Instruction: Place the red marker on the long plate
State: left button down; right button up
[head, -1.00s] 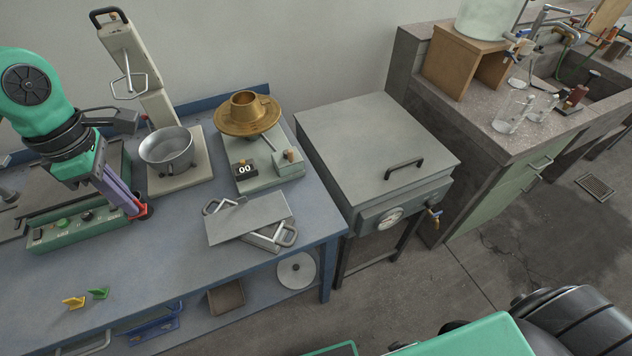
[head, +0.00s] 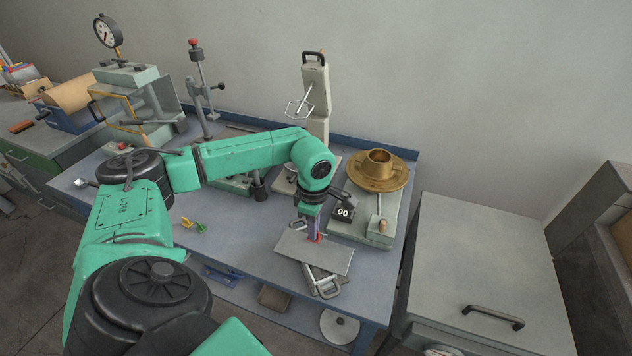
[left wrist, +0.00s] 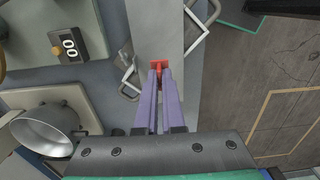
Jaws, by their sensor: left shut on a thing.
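The long plate (head: 330,258) is a flat grey slab lying tilted in the picture on the blue bench, over a metal frame with handles. It also shows in the left wrist view (left wrist: 156,22). My left gripper (head: 314,235) points down over the plate, its purple fingers shut on the small red marker (head: 318,239). In the left wrist view the red marker (left wrist: 157,64) sits between the fingertips (left wrist: 158,72), over the plate's near end. I cannot tell whether the marker touches the plate. My right gripper is not in view.
A yellow marker (head: 187,222) and a green marker (head: 201,227) stand on the bench to the left. A digital counter box (head: 343,211) and a scale with a brass pan (head: 378,172) stand behind the plate. A metal pot (left wrist: 46,131) is close by.

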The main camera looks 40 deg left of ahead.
aim_at(313, 249)
pick_arm(q)
notch_tip(313, 249, down, 4)
jog(key=shift+s+a+f+p, duration=0.1)
jog(key=shift+f+p, duration=0.15)
jog(key=shift+p, duration=0.25)
jog(key=shift+f, duration=0.5)
jog(key=c, duration=1)
grip_release()
jog(key=shift+r, duration=0.35)
notch_tip(313, 249, up, 11)
jog(key=b, duration=0.3)
jog(key=shift+f+b, duration=0.15)
jog(key=shift+b, duration=0.2)
jog(key=shift+r, duration=0.5)
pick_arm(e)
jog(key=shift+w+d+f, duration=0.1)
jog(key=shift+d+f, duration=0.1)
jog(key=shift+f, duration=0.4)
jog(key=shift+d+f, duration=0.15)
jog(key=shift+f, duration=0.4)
